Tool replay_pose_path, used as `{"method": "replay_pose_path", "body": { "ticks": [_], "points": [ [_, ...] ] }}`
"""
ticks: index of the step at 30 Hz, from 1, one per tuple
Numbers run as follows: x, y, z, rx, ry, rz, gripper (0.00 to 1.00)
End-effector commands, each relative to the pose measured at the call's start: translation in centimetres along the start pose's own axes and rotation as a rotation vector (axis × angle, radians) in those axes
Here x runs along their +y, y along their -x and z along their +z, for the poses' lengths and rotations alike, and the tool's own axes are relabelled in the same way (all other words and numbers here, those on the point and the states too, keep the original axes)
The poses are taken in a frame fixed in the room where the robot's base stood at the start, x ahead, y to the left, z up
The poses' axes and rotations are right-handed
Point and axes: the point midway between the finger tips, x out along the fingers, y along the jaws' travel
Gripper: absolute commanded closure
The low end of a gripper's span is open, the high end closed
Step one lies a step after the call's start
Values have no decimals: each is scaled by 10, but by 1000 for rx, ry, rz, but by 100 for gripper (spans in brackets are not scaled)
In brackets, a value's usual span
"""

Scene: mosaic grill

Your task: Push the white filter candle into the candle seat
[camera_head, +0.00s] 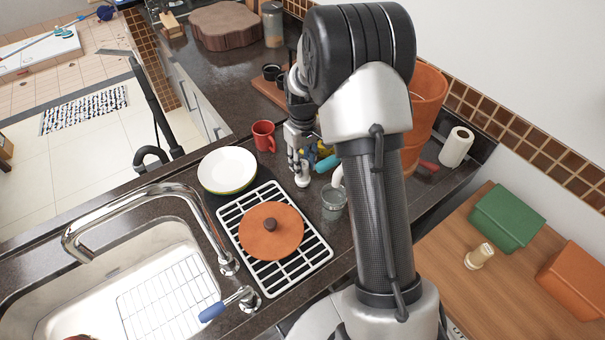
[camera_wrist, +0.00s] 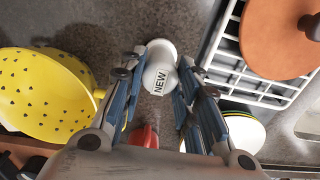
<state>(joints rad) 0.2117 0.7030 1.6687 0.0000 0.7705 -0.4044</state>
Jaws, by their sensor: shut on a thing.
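The white filter candle (camera_wrist: 160,70), with a "NEW" label, is between the two fingers of my gripper (camera_wrist: 156,98) in the wrist view. The fingers are shut on it. In the head view my gripper (camera_head: 299,158) is over the dark counter, and the candle (camera_head: 303,180) shows as a small white end below it. I cannot tell whether the candle touches the counter. A terracotta pot (camera_head: 430,100) stands behind my arm, partly hidden; its inside is not visible. I cannot make out a candle seat in either view.
A terracotta lid (camera_head: 271,230) lies on a white rack (camera_head: 318,252) by the sink. A white plate (camera_head: 227,168), red mug (camera_head: 264,136) and glass (camera_head: 334,200) are near my gripper. A paper roll (camera_head: 456,147) stands at right.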

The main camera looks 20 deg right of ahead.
Motion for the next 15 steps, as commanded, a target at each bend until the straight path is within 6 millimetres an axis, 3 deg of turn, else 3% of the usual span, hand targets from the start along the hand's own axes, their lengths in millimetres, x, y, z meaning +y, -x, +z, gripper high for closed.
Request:
{"method": "replay_pose_path", "body": {
  "ticks": [15],
  "points": [
    [0,44,0,1,0,1,95]
  ]
}}
